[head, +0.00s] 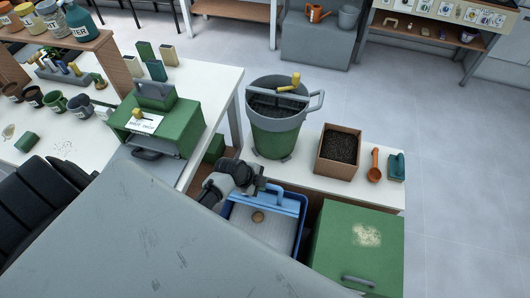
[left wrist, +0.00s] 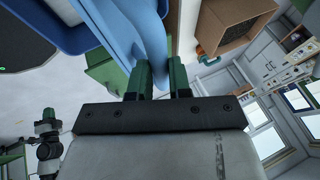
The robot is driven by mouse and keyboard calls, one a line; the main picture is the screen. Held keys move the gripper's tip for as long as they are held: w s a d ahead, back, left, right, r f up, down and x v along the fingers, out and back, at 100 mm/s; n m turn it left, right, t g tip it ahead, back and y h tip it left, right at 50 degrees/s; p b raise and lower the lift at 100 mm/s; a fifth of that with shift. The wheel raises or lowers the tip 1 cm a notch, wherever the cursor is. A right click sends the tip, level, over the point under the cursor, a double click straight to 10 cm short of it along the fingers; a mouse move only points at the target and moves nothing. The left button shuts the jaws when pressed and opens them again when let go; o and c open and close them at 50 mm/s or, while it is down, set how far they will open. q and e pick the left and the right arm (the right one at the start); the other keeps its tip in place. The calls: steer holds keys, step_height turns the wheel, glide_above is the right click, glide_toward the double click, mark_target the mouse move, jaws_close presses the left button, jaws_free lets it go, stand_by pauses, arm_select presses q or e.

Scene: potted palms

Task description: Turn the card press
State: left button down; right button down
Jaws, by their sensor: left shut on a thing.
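A green box-like press (head: 180,130) stands on the white table at left, with a white card (head: 147,121) on its front and a yellow knob (head: 137,113) above it. My left gripper (head: 260,185) is well to the right of it, at a blue basin (head: 232,231). A dark arm end with a green tip (left wrist: 46,130), probably my right gripper, shows small at left.
A green bucket (head: 272,141) of dark soil with a yellow-handled bar stands behind my left gripper. A soil box (head: 338,150), an orange scoop (head: 375,167) and a green cabinet (head: 345,255) are to the right. Cups and blocks crowd the left table. Floor at right is clear.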

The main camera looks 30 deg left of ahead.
arm_select(q)
steer(key=s+d+f+m+t+b, duration=0.1)
steer(key=s+f+t+b, duration=0.3)
steer(key=s+f+b, duration=0.4)
steer(key=s+d+f+m+t+y+b, duration=0.1)
steer(key=s+d+f+t+b, duration=0.3)
steer(key=s+f+b, duration=0.4)
steer(key=shift+s+f+b, duration=0.4)
steer(key=shift+s+f, duration=1.05)
steer(key=shift+s, duration=0.25)
steer(key=c, duration=1.1)
jaws_free()
steer(key=shift+o, duration=0.2)
steer(key=v, duration=1)
steer(key=shift+s, duration=0.4)
steer(key=shift+a, duration=0.1)
